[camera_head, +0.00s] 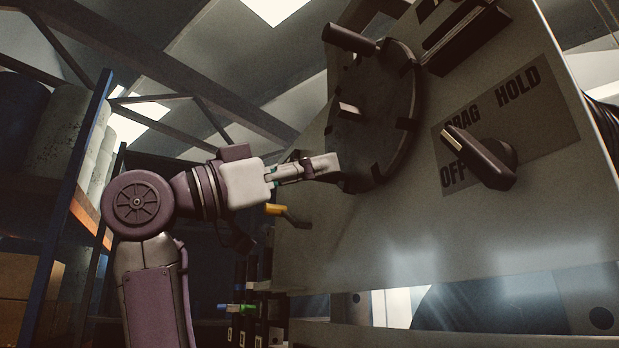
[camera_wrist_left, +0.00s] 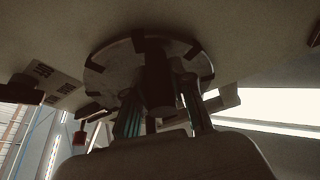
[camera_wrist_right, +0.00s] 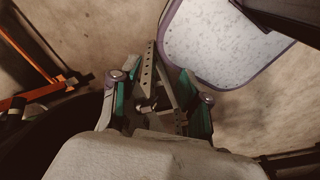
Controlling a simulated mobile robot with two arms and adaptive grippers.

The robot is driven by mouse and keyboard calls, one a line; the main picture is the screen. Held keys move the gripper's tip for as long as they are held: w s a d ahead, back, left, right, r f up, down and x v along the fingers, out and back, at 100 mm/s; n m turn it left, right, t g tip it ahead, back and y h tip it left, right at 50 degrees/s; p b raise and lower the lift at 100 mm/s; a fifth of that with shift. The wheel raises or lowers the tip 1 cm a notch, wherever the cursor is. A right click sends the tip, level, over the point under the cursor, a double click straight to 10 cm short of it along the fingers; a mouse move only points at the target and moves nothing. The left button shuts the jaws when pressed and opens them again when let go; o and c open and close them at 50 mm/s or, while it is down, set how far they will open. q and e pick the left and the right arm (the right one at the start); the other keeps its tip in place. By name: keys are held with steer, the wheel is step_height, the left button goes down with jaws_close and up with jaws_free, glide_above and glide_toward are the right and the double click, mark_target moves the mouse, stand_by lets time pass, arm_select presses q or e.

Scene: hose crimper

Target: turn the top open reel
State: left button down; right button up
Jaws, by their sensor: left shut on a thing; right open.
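The dark round reel wheel (camera_head: 375,115) sits on the upper part of the grey panel (camera_head: 350,235), with notches around its rim and a handle (camera_head: 350,40) sticking out at its top. My left gripper (camera_head: 325,167) is at the wheel's lower left edge. In the left wrist view the wheel (camera_wrist_left: 112,72) is close ahead, and the fingers of the left gripper (camera_wrist_left: 162,112) stand on both sides of a dark peg (camera_wrist_left: 157,75) on it. My right gripper (camera_wrist_right: 160,95) is open, seen only in its wrist view; nothing is visibly held.
A black selector knob (camera_head: 480,160) with DRAG, HOLD and OFF labels is right of the wheel. A yellow lever (camera_head: 276,209) is just below my left gripper. Shelving (camera_head: 75,180) stands at the left. A perforated grey bar (camera_wrist_right: 150,75) shows beyond the right gripper's fingers.

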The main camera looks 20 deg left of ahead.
arm_select(q)
steer(key=shift+w+a+r, duration=0.1)
steer(key=shift+a, duration=0.15)
steer(key=shift+d, duration=0.1)
steer(key=c, duration=1)
jaws_free()
steer(key=shift+v, duration=6.15)
arm_select(e)
steer(key=shift+d, duration=0.6)
arm_select(q)
steer(key=shift+w+f, duration=0.1)
steer(key=shift+f, duration=0.1)
